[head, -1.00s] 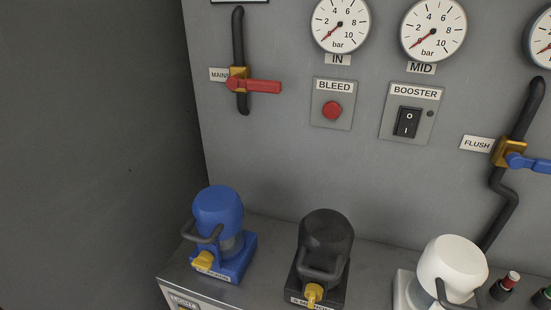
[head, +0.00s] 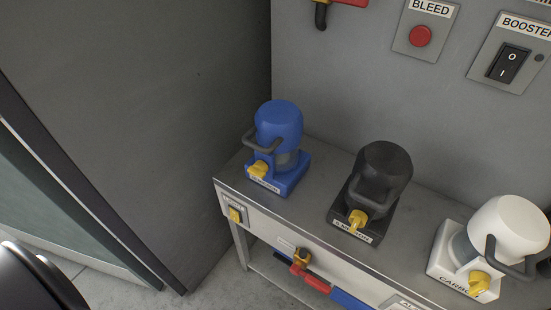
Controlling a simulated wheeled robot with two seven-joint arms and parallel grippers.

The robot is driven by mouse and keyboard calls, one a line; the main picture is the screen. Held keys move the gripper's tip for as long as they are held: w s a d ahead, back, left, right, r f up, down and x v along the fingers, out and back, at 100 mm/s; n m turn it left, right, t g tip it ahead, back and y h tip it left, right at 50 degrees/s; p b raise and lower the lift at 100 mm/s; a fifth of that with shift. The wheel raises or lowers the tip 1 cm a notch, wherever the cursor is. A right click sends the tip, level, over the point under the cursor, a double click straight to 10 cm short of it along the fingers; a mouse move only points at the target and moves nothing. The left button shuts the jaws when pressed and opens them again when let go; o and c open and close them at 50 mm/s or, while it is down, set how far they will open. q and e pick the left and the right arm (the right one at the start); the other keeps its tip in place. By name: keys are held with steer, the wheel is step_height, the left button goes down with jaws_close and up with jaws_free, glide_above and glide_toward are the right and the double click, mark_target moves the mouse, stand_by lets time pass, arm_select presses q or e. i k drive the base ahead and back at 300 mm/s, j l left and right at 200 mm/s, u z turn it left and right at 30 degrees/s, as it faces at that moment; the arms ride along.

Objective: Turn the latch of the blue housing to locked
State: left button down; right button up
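The blue housing (head: 278,125) stands on the left end of the grey bench. It has a rounded blue cap, a dark curved handle on its left side and a blue base with a label. Its yellow latch (head: 258,169) sits low on the front, above the label, angled to the lower left. The label's text is too small to read. Neither of my grippers is in view.
A black housing (head: 380,180) and a white housing (head: 507,230) stand to the right on the bench (head: 320,210). A yellow switch (head: 234,215) and a red-handled valve (head: 309,278) are on the bench front. A dark wall (head: 150,110) rises at left.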

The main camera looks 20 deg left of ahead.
mark_target(259, 168)
steer(key=k+j+z, duration=0.3)
steer(key=j, duration=0.2)
steer(key=k+j+z, duration=0.25)
steer(key=j, duration=0.25)
steer(key=k+j+z, duration=0.3)
steer(key=j, duration=0.15)
steer(key=j+z, duration=0.25)
steer(key=j, duration=0.3)
steer(key=j+z, duration=0.25)
steer(key=j, duration=0.35)
steer(key=k, duration=0.05)
